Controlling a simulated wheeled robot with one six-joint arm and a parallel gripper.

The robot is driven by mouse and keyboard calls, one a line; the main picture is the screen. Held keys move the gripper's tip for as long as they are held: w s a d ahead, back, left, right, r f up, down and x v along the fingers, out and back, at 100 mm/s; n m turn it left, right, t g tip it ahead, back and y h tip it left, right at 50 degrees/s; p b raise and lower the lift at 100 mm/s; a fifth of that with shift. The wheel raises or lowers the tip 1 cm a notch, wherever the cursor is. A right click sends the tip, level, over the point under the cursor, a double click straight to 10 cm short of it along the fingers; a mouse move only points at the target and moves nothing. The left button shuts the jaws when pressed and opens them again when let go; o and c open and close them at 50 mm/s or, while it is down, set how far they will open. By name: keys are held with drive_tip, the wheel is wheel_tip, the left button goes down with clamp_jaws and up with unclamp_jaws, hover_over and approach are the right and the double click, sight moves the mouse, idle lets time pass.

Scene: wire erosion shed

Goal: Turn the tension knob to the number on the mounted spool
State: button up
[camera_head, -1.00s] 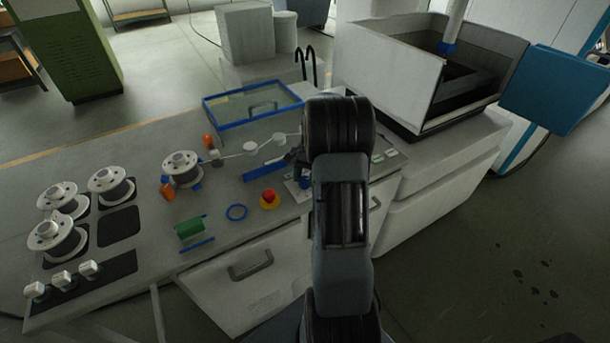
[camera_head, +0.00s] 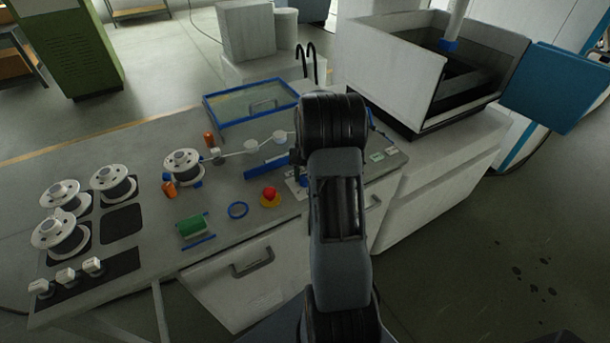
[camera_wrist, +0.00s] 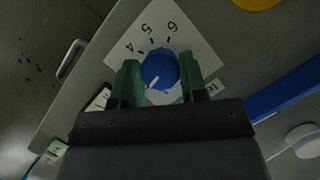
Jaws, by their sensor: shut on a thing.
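The blue tension knob (camera_wrist: 160,69) sits on a white dial plate (camera_wrist: 192,38) in the wrist view. The figures 4, 5 and 6 show on the plate; other marks are partly hidden by my gripper. A white pointer line on the knob points to the lower left in the picture. My gripper (camera_wrist: 160,66) has its two green fingers shut on the knob, one on each side. In the head view my arm covers most of the gripper. The mounted spool (camera_head: 184,163) is white and dark, on the bench; its number cannot be read.
Several loose spools (camera_head: 60,232) stand at the bench's left end. A blue-rimmed clear box (camera_head: 250,104) is behind.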

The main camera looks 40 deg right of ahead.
drive_tip(key=o, duration=0.9)
drive_tip(key=v, duration=1.3)
drive_tip(key=shift+r, duration=0.4)
drive_tip(key=shift+w+d, duration=0.1)
drive_tip(key=shift+w, duration=0.05)
